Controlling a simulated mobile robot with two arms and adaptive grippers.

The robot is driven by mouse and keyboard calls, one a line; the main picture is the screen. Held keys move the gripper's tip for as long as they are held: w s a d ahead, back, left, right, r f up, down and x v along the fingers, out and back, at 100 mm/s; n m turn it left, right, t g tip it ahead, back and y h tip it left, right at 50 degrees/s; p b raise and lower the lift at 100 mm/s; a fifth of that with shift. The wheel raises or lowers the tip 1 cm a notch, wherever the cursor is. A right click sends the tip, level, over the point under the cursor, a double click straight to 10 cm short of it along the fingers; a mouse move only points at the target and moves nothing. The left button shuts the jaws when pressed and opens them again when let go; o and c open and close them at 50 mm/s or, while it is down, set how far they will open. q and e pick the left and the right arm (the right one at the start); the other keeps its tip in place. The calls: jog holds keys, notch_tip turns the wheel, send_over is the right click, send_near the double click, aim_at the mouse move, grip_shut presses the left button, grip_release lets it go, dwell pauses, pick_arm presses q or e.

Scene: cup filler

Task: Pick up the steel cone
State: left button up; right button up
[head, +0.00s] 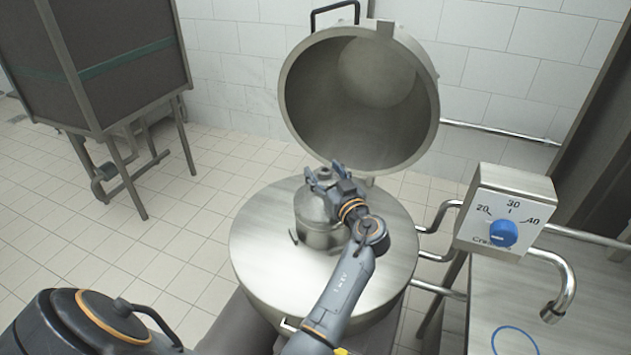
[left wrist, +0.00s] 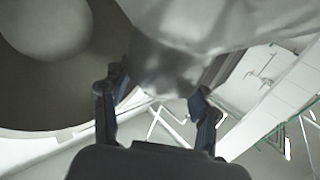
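The steel cone (head: 316,212) is a shiny metal piece with a broad, rounded lower body and a narrower top. It stands upright on the round steel vessel top (head: 262,262) in the head view. My left gripper (head: 333,182) is at its upper part and hides some of it. In the left wrist view, the cone's narrow end (left wrist: 165,72) lies between the fingertips of my left gripper (left wrist: 160,88). The fingers are spread apart, one on each side; firm contact is not clear. My right gripper is not in view.
A large round lid (head: 300,95) stands open behind the cone. A control box with a blue knob (head: 503,233) and bent steel pipes (head: 560,290) are at the right, over a steel table (head: 580,325). A dark cabinet (head: 110,60) stands back left.

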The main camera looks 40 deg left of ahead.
pick_arm(q)
jog(key=shift+d+r, duration=0.15)
jog(key=shift+d, duration=0.1)
jog(key=shift+c, duration=1.3)
jog(key=c, duration=0.4)
grip_shut()
jog(key=shift+a+r, duration=0.1)
jog(key=shift+r, duration=0.05)
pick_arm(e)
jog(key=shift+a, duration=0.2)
pick_arm(q)
jog(key=shift+a+r, duration=0.1)
jog(key=shift+r, duration=0.05)
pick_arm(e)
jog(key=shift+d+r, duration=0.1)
